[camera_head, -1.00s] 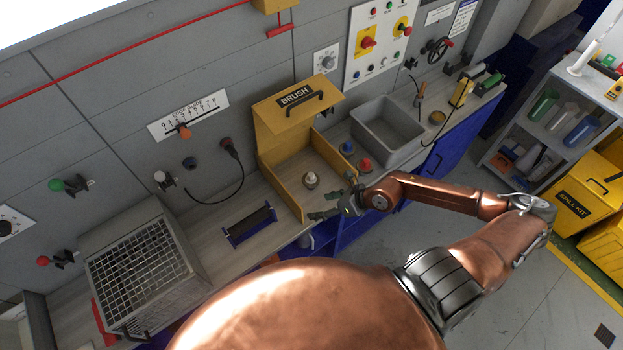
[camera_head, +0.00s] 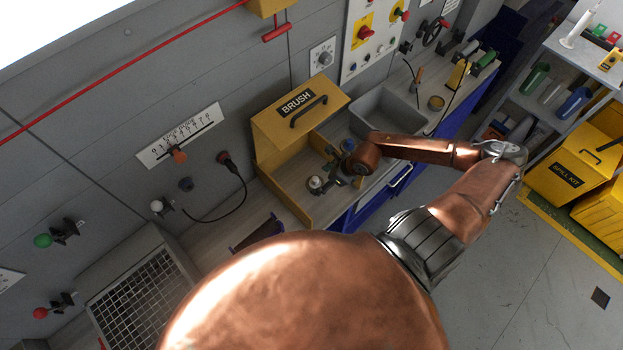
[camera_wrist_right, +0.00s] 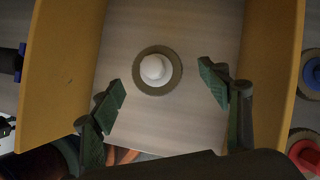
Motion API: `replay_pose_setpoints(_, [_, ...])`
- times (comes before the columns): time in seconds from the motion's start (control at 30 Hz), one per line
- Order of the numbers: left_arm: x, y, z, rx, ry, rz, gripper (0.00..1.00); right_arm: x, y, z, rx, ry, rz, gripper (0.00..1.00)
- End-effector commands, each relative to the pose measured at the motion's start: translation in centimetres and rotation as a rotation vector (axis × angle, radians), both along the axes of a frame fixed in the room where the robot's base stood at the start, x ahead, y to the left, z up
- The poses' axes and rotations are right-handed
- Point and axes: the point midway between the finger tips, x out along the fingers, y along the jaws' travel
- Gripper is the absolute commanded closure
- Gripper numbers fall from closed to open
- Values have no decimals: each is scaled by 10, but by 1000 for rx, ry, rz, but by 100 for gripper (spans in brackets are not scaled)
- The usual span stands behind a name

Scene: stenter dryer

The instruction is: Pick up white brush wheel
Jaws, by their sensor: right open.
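The white brush wheel (camera_wrist_right: 153,69) has a white knob on a round tan base. In the right wrist view it lies on the floor of the yellow box, ahead of and between my right gripper's fingers. My right gripper (camera_wrist_right: 166,93) is open and empty, its fingertips apart on either side of and short of the wheel. In the head view the wheel (camera_head: 315,183) shows inside the yellow BRUSH box (camera_head: 262,153), with my right gripper (camera_head: 328,174) close beside it. My left gripper is not in view.
The yellow box walls stand close on both sides of the gripper. A blue brush wheel (camera_wrist_right: 313,72) and a red one (camera_wrist_right: 305,152) lie outside the box at right. A grey basin (camera_head: 385,112) and a wire-mesh crate (camera_head: 140,300) stand on the bench.

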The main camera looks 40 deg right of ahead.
Motion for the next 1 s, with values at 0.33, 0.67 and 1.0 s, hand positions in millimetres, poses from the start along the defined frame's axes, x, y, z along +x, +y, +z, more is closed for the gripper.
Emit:
replay_pose_setpoints(0.33, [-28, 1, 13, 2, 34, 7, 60, 14, 13, -36, 3, -1, -7, 31])
replay_pose_setpoints(0.67, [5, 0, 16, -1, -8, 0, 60, 22, 17, -54, 0, -1, -3, 31])
replay_pose_setpoints(1.0, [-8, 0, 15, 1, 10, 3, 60, 23, 17, -53, 1, -1, -2, 48])
